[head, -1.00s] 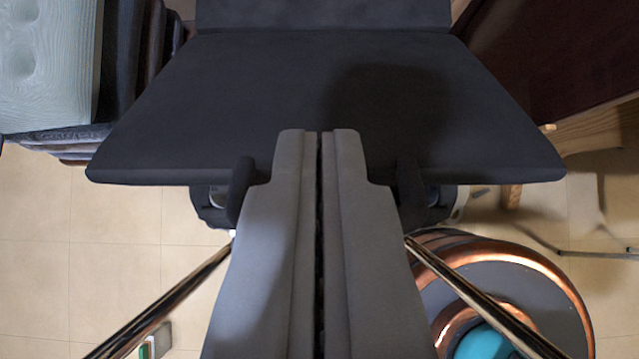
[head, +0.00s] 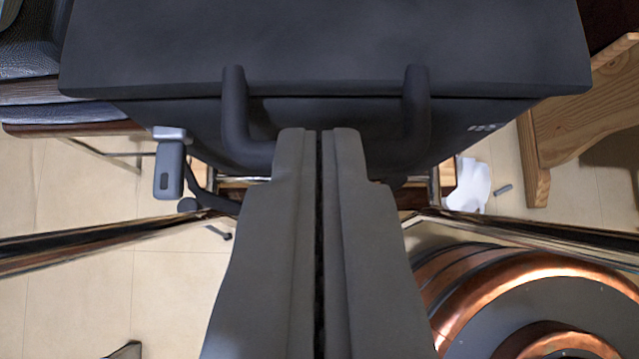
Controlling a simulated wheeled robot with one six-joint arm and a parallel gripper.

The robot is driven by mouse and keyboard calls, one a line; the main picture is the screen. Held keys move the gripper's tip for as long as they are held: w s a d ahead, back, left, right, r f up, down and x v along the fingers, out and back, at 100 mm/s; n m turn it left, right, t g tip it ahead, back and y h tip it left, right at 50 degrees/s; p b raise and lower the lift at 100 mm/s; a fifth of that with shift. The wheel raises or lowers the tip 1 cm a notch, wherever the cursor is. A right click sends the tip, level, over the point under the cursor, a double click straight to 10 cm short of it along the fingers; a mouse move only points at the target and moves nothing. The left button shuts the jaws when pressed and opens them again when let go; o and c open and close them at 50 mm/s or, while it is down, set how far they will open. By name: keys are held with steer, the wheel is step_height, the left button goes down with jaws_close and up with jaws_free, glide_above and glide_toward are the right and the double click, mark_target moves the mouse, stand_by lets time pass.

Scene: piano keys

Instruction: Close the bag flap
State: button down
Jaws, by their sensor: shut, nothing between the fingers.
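The dark grey bag fills the top of the head view, and its front face (head: 320,112) shows below the flap. The flap (head: 330,45) is a broad flat panel lying over the bag's top, its front edge running across above that face. A thin dark seam shows under this edge. Two curved dark handles, left (head: 235,115) and right (head: 416,110), stand up in front of the edge. My gripper (head: 319,132) is shut and empty between the handles, its tips over the front face. I cannot tell whether it touches the bag. The flap's far edge is out of view.
A wooden piece (head: 575,125) stands at the right. A copper-rimmed round object (head: 480,295) is at the lower right. Shiny metal bars (head: 120,235) run out on both sides.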

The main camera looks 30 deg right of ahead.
steer(key=shift+s+a+f, duration=0.1)
steer(key=shift+s+f, duration=0.1)
steer(key=shift+f, duration=1.4)
steer(key=shift+f, duration=0.1)
